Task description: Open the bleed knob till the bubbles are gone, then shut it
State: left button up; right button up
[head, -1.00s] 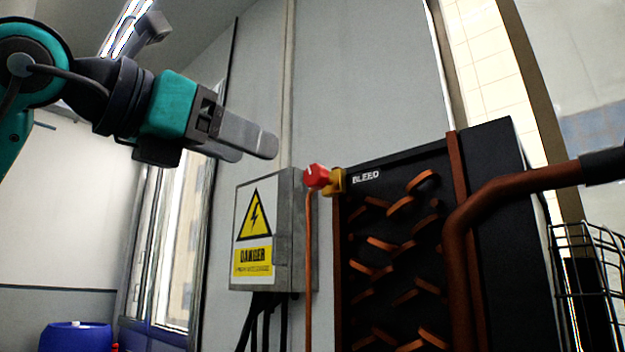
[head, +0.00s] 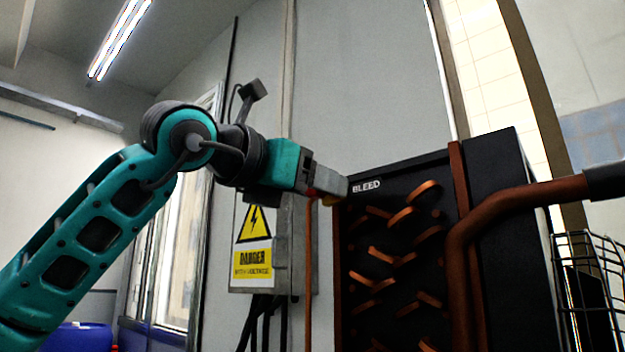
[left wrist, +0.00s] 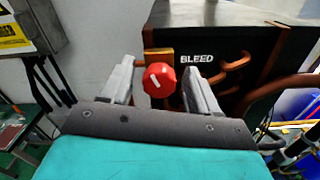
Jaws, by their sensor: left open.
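The red bleed knob (left wrist: 159,80) with a white pointer mark shows in the left wrist view, between the two fingers of my left gripper (left wrist: 158,86). The fingers stand open on either side of it, with a visible gap at each side. In the head view my left gripper (head: 328,184) is at the knob's place and hides most of it. A yellow brass fitting (head: 330,200) shows just below the fingers. The BLEED label (head: 366,186) is on the black panel (head: 400,165) to the right. No bubbles can be made out. My right gripper is not in view.
A grey box with a yellow danger sign (head: 253,259) hangs on the wall below my left gripper. A thick copper pipe (head: 510,197) crosses in front of the panel's right side. A wire basket (head: 588,270) stands at the far right.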

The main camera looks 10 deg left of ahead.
pick_arm(q)
jog(key=c, duration=1)
jog(key=shift+c, duration=0.2)
